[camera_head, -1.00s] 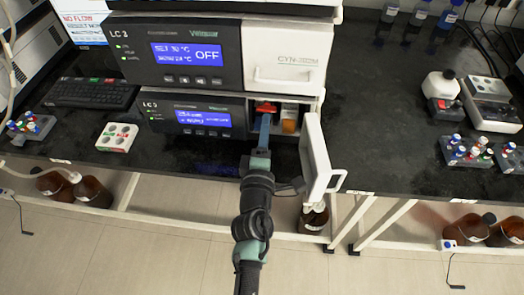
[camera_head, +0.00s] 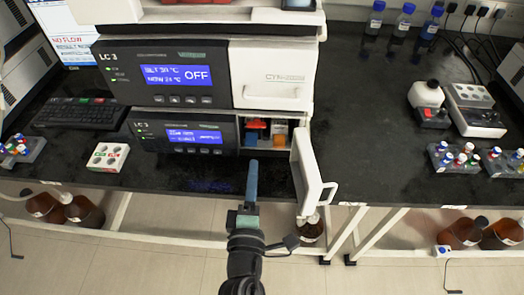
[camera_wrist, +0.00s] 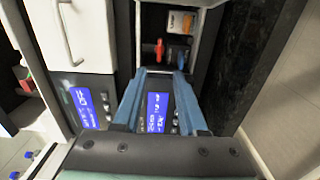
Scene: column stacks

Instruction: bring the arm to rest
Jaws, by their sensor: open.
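My gripper (camera_head: 252,165) is in front of the lower LC3 unit (camera_head: 185,131), just outside its open compartment (camera_head: 290,140). In the wrist view the two blue fingers stand apart with nothing between them (camera_wrist: 160,75); the unit's lit display shows through the gap. Inside the compartment are a red-topped item (camera_head: 256,124) and an orange item (camera_head: 280,138). The wrist view also shows a red piece (camera_wrist: 160,48) and a blue piece (camera_wrist: 181,60) there. The compartment's white door (camera_head: 312,165) hangs open to the right of my gripper.
A white block with round wells (camera_head: 108,157) and a keyboard (camera_head: 80,113) lie to the left. Vial racks (camera_head: 456,160) and a white device (camera_head: 475,108) stand at the right. Brown bottles (camera_head: 78,212) sit below the bench.

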